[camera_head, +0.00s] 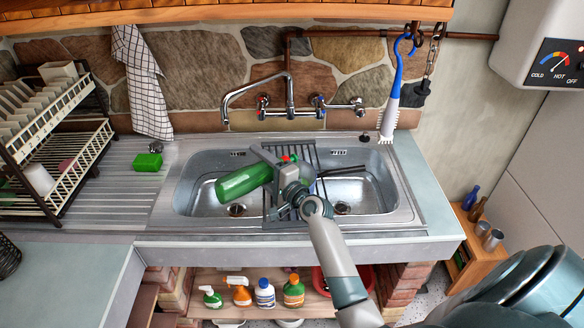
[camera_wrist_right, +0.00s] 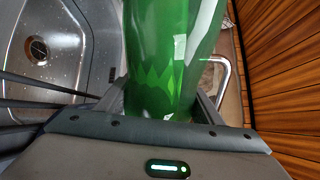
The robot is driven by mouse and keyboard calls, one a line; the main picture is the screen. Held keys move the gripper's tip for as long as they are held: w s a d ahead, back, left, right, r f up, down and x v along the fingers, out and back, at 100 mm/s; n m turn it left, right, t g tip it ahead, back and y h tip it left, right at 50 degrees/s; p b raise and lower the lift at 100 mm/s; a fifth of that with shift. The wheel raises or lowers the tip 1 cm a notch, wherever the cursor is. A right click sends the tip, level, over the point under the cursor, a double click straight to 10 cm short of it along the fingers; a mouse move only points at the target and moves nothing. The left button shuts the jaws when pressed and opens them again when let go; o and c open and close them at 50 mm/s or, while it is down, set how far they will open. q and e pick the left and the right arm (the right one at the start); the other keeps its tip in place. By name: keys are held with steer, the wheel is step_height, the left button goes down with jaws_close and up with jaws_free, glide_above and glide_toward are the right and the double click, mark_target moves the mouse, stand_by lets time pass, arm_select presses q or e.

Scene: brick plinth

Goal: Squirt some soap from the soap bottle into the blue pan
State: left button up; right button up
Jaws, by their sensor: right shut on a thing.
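The green soap bottle (camera_head: 243,181) is held tilted almost flat above the sink, its wide end to the left. A small red part (camera_head: 289,158), likely its cap, shows just right of the gripper. My right gripper (camera_head: 268,166) is shut around the bottle; in the right wrist view the bottle (camera_wrist_right: 170,60) stands between the two fingers. A dark handle (camera_head: 343,171) and a bit of blue (camera_head: 307,173) show behind my right wrist, over the sink's right side. They may be the blue pan, mostly hidden by my arm. My left gripper is not in view.
The double sink (camera_head: 405,205) has a rack across its middle. A wall faucet (camera_head: 257,88) reaches over its back. A dish rack (camera_head: 90,150) and green sponge (camera_head: 148,162) are at left. A brush (camera_head: 391,105) hangs at right. Several bottles stand on the shelf below.

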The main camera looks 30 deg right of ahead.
steer(key=d+r+n+p, duration=0.3)
steer(key=r+n, duration=0.7)
steer(key=n, duration=0.9)
steer(key=shift+w+r, duration=0.3)
